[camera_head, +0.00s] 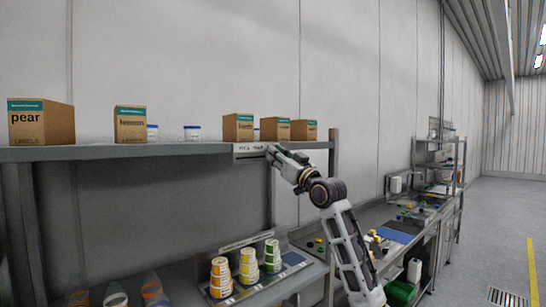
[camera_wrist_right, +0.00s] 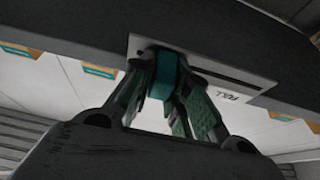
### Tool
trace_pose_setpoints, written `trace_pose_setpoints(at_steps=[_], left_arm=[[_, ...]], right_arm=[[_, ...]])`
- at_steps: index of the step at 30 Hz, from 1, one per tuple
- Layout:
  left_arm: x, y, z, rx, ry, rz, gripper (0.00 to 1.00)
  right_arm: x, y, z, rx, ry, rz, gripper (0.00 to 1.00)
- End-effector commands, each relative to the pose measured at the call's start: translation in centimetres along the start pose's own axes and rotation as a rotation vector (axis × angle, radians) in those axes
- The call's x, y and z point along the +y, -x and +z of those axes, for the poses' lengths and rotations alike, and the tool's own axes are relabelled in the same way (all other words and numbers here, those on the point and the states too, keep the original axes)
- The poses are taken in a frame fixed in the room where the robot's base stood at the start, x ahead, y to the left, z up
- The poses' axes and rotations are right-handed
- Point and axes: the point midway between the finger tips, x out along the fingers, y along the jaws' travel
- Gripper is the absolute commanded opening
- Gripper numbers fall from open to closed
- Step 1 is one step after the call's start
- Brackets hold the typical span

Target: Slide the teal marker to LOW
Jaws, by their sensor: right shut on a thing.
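The teal marker (camera_wrist_right: 162,78) shows in the right wrist view, at the left part of a white scale plate (camera_wrist_right: 210,70) on the front edge of a shelf. A thin dark slot runs along the plate to the right of the marker. Lettering that looks like FULL stands near the plate's right end; no LOW lettering is readable. My right gripper (camera_wrist_right: 168,100) is shut on the marker, one finger on each side. In the head view, my right gripper (camera_head: 272,151) is at the shelf edge, beside the plate (camera_head: 247,150), and hides the marker. My left gripper is out of view.
The grey shelf (camera_head: 180,152) carries several cardboard label boxes, such as the pear box (camera_head: 42,125), and white cups (camera_head: 192,132). Below stand stacks of yellow and green cups (camera_head: 248,266) on a bench. A shelf post (camera_head: 333,180) stands right of my gripper.

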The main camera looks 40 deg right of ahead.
Motion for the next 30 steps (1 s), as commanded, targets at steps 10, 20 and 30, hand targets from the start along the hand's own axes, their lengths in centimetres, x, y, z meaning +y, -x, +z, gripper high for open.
trace_pose_setpoints(at_steps=[10,20,30], left_arm=[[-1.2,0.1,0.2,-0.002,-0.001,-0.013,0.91],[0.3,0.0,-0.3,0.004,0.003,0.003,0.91],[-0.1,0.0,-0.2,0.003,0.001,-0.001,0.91]], right_arm=[[0.3,0.0,-0.2,0.003,0.002,0.006,0.31],[0.2,0.0,-0.1,0.002,0.001,0.003,0.39],[0.2,0.8,0.0,0.000,0.001,0.003,0.39]])
